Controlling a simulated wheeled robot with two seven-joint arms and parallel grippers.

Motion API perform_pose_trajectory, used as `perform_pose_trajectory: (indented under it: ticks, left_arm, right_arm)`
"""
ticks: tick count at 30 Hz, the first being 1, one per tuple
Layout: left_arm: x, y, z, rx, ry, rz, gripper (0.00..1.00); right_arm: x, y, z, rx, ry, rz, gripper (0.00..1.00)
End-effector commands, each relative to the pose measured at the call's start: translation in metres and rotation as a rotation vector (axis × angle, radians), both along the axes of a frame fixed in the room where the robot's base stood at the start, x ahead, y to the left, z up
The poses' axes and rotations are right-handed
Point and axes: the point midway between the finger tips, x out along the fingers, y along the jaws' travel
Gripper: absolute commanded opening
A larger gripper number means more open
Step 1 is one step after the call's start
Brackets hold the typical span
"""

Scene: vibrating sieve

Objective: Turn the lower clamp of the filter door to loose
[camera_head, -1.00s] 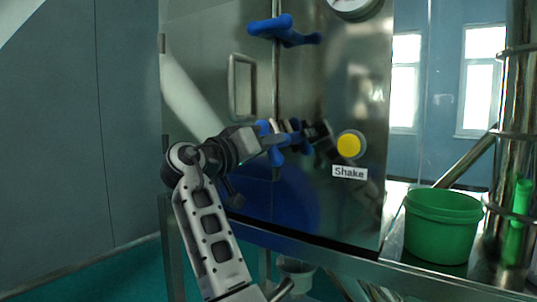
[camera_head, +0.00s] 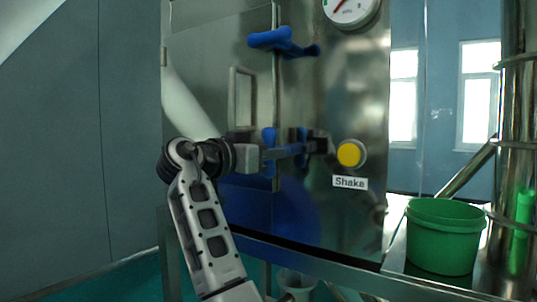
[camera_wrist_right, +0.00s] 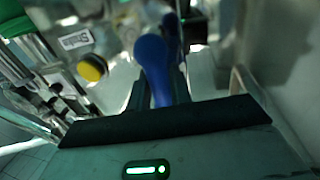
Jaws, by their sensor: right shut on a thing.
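The lower clamp (camera_head: 269,171) of the filter door is blue and sits on the door's right edge, partly hidden by my right gripper (camera_head: 292,151). Blue parts of it show above and below the gripper's fingers. In the right wrist view the blue clamp handle (camera_wrist_right: 153,62) stands between the fingers, and the right gripper (camera_wrist_right: 157,92) is shut on it. The filter door (camera_head: 215,85) lies flat against the steel cabinet, with a bar handle (camera_head: 235,98). My left gripper is not in view.
The blue upper clamp (camera_head: 283,41) lies roughly level above. The yellow Shake button (camera_head: 350,153) is close to the right of the gripper; a gauge (camera_head: 350,8) is above. A green bucket (camera_head: 443,238) stands on the right ledge beside steel pipes (camera_head: 512,120).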

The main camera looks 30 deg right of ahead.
Motion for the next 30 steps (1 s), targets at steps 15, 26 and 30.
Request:
perform_pose_trajectory:
  ticks: [15, 26, 30]
  left_arm:
    - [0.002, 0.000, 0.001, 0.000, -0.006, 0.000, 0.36]
    - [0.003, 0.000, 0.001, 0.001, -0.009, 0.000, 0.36]
    - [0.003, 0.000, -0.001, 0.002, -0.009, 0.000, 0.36]
  right_arm:
    - [0.000, 0.000, -0.001, 0.005, -0.004, 0.001, 0.41]
    - [-0.002, 0.014, -0.001, 0.004, -0.003, 0.003, 0.41]
    - [-0.007, 0.041, 0.000, 0.003, -0.004, 0.006, 0.41]
